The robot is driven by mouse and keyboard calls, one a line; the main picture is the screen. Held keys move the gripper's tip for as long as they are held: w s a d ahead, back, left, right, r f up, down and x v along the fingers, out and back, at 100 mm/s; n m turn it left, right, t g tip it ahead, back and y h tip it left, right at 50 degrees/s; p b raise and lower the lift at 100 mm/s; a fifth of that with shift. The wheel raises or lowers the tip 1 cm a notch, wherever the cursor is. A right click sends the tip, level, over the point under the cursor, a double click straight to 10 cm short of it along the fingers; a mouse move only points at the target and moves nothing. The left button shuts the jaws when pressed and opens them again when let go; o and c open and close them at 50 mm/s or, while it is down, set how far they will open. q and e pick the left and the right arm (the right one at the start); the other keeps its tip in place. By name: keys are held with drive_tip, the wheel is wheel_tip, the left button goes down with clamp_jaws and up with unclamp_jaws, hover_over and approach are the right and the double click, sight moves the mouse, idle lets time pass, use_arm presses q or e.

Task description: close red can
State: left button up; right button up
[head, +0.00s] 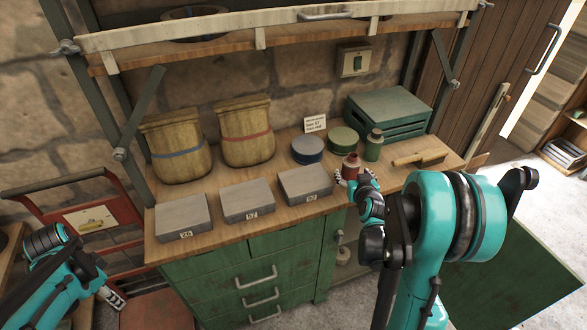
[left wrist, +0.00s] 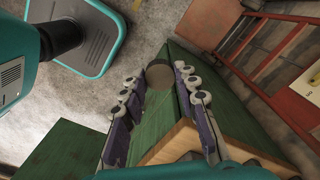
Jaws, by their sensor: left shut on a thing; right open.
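The red can (head: 351,164) stands on the wooden worktop near its front edge. My right gripper (head: 352,178) is open at the can's lower front; I cannot tell whether its fingers touch the can. My left gripper (head: 113,298) is far to the left, low beside the workbench's front. In the left wrist view, it is shut on a dark round disc (left wrist: 159,73), which shows between the fingertips and looks like a lid. The disc is too small to make out in the head view.
A green bottle (head: 373,146), a green round tin (head: 343,139) and a blue round tin (head: 307,149) stand behind the can. Grey boxes (head: 248,200) line the front edge. A red cart (head: 90,215) is at the left. An open green door (head: 520,255) is at the lower right.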

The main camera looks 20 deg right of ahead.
sight(353, 163)
use_arm(q)
drive_tip(key=shift+f+b, duration=0.4)
drive_tip(key=shift+f, duration=0.2)
use_arm(e)
drive_tip(key=x, duration=0.3)
drive_tip(key=shift+w+f, duration=0.1)
drive_tip(key=shift+w, duration=0.05)
drive_tip(key=shift+a, duration=0.1)
drive_tip(key=c, duration=1.6)
use_arm(q)
drive_tip(key=shift+r, duration=0.1)
use_arm(e)
drive_tip(key=shift+c, duration=0.2)
